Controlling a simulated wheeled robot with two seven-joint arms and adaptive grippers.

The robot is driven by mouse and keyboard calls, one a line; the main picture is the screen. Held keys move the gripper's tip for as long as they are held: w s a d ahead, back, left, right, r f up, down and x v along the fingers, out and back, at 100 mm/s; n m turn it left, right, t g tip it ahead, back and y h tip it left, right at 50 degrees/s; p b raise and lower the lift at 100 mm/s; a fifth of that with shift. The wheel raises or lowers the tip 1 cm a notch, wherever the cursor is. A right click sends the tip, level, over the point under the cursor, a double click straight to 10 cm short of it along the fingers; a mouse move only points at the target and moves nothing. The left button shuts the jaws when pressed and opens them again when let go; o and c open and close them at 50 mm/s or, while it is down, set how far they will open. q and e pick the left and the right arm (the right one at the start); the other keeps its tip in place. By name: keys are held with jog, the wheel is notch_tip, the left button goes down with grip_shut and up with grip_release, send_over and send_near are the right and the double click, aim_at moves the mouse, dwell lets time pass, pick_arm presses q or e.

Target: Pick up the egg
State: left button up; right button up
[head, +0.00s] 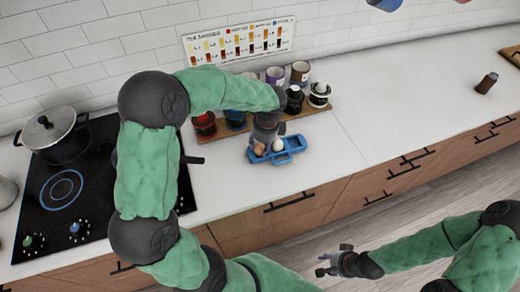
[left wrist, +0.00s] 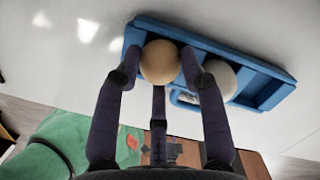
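The brown egg (head: 259,149) sits at the left end of a blue tray (head: 292,155), beside a white egg (head: 278,145). In the left wrist view the brown egg (left wrist: 160,62) lies between the fingers of my left gripper (left wrist: 161,60), with the white egg (left wrist: 220,80) just to its right in the blue tray (left wrist: 268,92). My left gripper (head: 266,134) reaches down over the tray from above. Its fingers are spread around the egg and look open; contact is hard to make out. My right gripper (head: 330,264) is open and empty, low in front of the cabinets.
A wooden board (head: 215,131) with several mugs and jars stands behind the tray near the wall. A stove with a pot (head: 58,135) is at the left. A small brown jar (head: 487,83) stands far right. The counter (head: 390,100) right of the tray is mostly clear.

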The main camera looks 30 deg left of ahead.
aim_at(259, 144)
dwell(0.4)
pick_arm(q)
jog(key=shift+r, duration=0.65)
notch_tip(259, 144, up, 2)
jog(key=shift+r+p, duration=0.15)
jog(key=shift+p, duration=0.35)
jog(key=s+d+r+p, duration=0.3)
jog(key=s+r, duration=0.7)
jog(key=s, duration=0.4)
jog(key=s+a+p, duration=0.1)
jog(key=s+a, duration=0.3)
jog(key=a, duration=0.7)
jog(key=s+a+r+p, duration=0.1)
jog(key=s+a, duration=0.3)
jog(key=a, duration=0.7)
jog(key=s+a+r+p, duration=0.1)
jog(key=s+a, duration=0.3)
jog(key=a, duration=0.7)
jog(key=shift+s, duration=0.35)
